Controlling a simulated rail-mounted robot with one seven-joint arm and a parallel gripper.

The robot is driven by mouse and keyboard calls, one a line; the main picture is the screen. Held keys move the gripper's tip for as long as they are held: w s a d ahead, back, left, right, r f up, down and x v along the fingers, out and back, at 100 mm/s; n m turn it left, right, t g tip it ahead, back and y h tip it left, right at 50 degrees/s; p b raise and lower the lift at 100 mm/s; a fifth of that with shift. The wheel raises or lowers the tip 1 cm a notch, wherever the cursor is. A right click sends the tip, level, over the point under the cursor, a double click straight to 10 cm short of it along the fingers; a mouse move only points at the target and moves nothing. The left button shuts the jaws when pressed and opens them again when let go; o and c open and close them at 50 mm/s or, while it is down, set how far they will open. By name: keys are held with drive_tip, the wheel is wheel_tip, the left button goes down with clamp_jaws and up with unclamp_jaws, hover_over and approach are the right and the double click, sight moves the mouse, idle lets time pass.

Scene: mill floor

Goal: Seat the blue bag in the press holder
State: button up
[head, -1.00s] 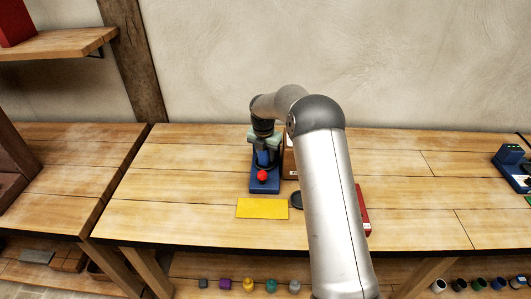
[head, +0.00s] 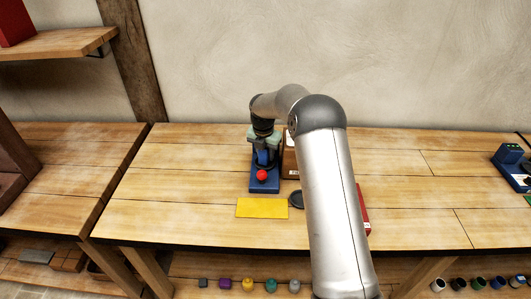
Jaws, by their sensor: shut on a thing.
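My gripper (head: 263,149) hangs over the blue press (head: 265,186) at the left middle of the bench, fingers pointing down. It is shut on a small blue thing, apparently the blue bag (head: 262,158), mostly hidden between the fingers. The press has a flat blue base with a red knob (head: 262,175) at its front. The holder is largely hidden behind the gripper and bag. I cannot tell whether the bag touches the holder or is just above it.
A yellow mat (head: 262,208) lies in front of the press. A brown box (head: 291,158) stands close right; a dark round dish (head: 297,199) and a red item (head: 364,209) flank my forearm. Another blue device (head: 511,168) is far right. Several small coloured items sit on the lower shelf.

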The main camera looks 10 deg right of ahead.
drive_tip(key=shift+f+b, duration=0.4)
drive_tip(key=shift+f, duration=0.25)
drive_tip(key=o, duration=0.8)
drive_tip(key=shift+o, duration=0.2)
drive_tip(key=shift+r, duration=0.1)
drive_tip(key=shift+s+a+r+p, duration=0.1)
drive_tip(key=shift+s+r+p, duration=0.1)
drive_tip(key=shift+r+p, duration=1.25)
drive_tip(key=shift+s+a+r+p, duration=0.15)
drive_tip(key=shift+r+p, duration=0.5)
drive_tip(key=shift+r, duration=1.5)
drive_tip(key=shift+s+a+r+p, duration=0.1)
drive_tip(key=shift+s+r+p, duration=0.1)
drive_tip(key=shift+r+p, duration=1.25)
drive_tip(key=shift+r+b, duration=0.3)
drive_tip(key=shift+b, duration=0.15)
